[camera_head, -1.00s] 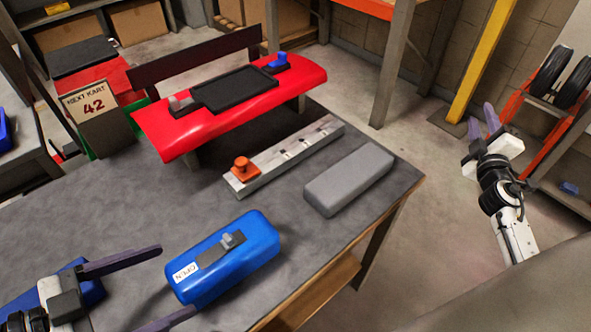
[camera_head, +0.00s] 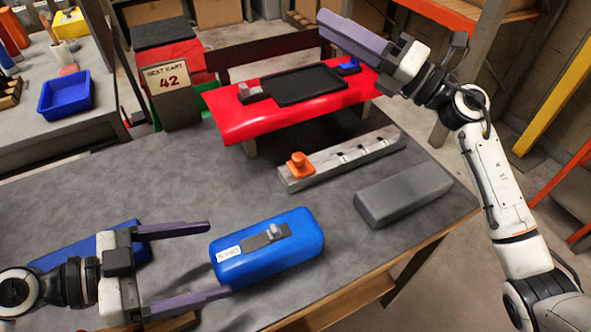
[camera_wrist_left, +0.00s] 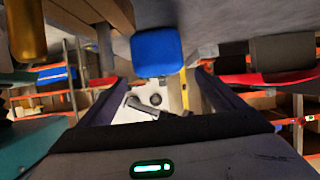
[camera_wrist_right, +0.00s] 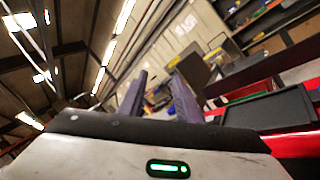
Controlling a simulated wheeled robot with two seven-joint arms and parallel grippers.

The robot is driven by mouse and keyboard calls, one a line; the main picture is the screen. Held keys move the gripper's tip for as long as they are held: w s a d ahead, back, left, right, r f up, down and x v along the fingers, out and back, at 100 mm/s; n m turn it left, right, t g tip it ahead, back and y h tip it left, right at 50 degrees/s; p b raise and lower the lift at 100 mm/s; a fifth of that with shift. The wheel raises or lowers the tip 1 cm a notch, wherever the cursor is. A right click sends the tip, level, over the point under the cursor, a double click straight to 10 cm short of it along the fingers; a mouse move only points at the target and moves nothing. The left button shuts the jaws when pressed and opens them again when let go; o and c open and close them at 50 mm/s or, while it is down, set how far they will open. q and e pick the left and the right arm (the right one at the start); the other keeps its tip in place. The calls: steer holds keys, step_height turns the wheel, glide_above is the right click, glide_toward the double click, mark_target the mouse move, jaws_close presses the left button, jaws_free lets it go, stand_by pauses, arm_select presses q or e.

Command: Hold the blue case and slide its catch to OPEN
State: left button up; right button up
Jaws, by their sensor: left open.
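The blue case (camera_head: 268,258) lies on the grey table in the head view. Its top has a white OPEN label (camera_head: 229,254) at the left end and a dark plate with a grey catch knob (camera_head: 273,231), which sits away from the label. My left gripper (camera_head: 219,259) is open at the case's left end, one finger on the far side and one on the near side. The case's end also shows ahead between the fingers in the left wrist view (camera_wrist_left: 157,52). My right gripper (camera_head: 352,32) is raised above the red panel's back right, its fingers a little apart and empty.
A grey block (camera_head: 403,193) and a metal rail with an orange knob (camera_head: 300,165) lie beyond the case. A red panel (camera_head: 240,122) with a black tray stands behind them. Another blue object (camera_head: 75,246) lies partly behind my left gripper.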

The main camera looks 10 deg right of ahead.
mark_target(258, 249)
steer(key=s+a+f+n+g, duration=0.2)
steer(key=s+a+n+g, duration=0.9)
steer(key=a+n+g, duration=0.4)
arm_select(q)
steer(key=shift+d, duration=0.15)
steer(key=x, duration=1)
steer(key=shift+f, duration=0.1)
arm_select(e)
steer(key=s+d+f+n+h, duration=0.5)
steer(key=s+f+n+h, duration=0.3)
steer(key=f+h, duration=0.2)
steer(key=h, duration=0.2)
steer(key=shift+f+h, duration=0.15)
steer(key=shift+h, duration=0.15)
